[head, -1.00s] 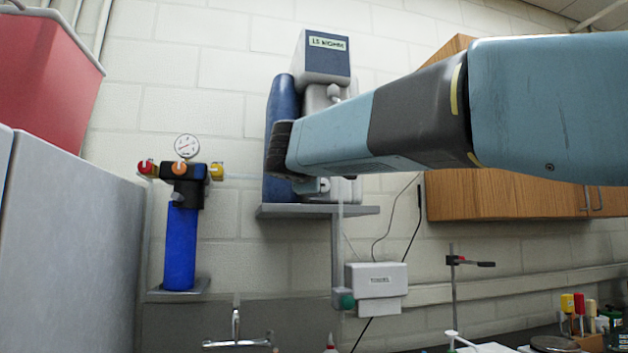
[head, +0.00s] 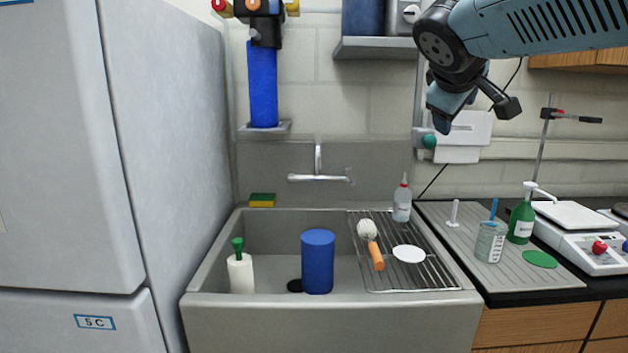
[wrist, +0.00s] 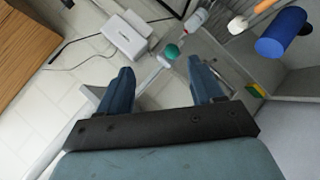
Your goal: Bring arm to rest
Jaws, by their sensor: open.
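My arm (head: 545,25) reaches in from the upper right of the head view. My gripper (head: 475,115) hangs at its end, angled down, in front of the wall and a white wall box. In the wrist view my gripper (wrist: 160,70) has its two blue fingers spread apart, with nothing held between them. Behind the gap, the white box (wrist: 127,36) and a green knob (wrist: 171,51) show at some distance. The gripper appears clear of the sink and counter.
A grey sink (head: 215,280) holds a blue cylinder (head: 318,262), a white bottle (head: 241,272) and a rack with a brush (head: 372,245). A squeeze bottle (head: 402,202) stands behind the rack. A balance (head: 580,235) is on the right counter. A tall grey cabinet (head: 160,130) fills the left.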

